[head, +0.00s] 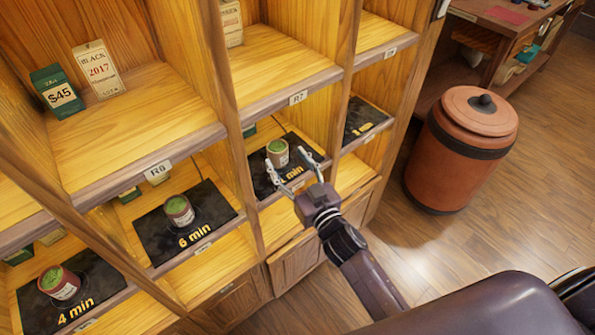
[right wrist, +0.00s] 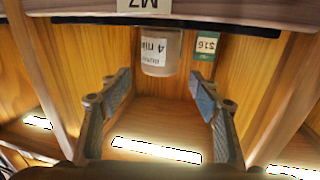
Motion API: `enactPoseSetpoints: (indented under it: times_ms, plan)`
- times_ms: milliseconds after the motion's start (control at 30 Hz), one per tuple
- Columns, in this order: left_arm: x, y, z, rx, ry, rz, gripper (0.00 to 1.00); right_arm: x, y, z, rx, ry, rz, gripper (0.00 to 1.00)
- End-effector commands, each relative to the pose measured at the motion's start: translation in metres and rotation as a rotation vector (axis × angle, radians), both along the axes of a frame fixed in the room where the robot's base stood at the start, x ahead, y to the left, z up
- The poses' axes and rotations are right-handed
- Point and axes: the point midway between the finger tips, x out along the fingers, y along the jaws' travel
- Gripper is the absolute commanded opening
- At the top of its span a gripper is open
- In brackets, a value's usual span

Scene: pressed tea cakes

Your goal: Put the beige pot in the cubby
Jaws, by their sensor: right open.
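The beige pot (head: 277,152), with green contents and a pale label, stands upright on a dark mat (head: 262,186) in the shelf bay below the R7 tag. My right gripper (head: 287,170) is open, its two fingers reaching into that bay at the pot's near side. In the right wrist view, which is upside down, the pot (right wrist: 160,52) appears ahead and between the open fingers, with its label reading 4 min. No finger clearly touches it. My left gripper is not in view.
A brownish pot (head: 180,210) stands on the 6 min mat (head: 160,238), and a red pot (head: 62,283) on the 4 min mat (head: 98,270). Wooden dividers and shelf edges bound each bay. Another dark mat (head: 362,117) lies to the right. A lidded terracotta bin (head: 460,155) stands on the floor.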

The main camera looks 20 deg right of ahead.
Motion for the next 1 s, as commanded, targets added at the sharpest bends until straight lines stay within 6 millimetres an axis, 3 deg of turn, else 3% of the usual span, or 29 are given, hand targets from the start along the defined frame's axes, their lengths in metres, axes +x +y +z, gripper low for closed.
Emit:
enactPoseSetpoints:
  times_ms: [100,333,1000]
  plan:
    - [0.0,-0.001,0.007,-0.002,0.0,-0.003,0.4,-0.024,-0.005,0.001,0.003,0.004,-0.001,0.57]
    - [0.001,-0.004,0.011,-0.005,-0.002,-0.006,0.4,-0.05,-0.01,0.001,0.001,0.0,0.0,0.57]
    - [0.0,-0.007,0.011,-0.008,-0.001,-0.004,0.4,-0.055,-0.012,0.0,0.001,0.002,-0.004,0.57]
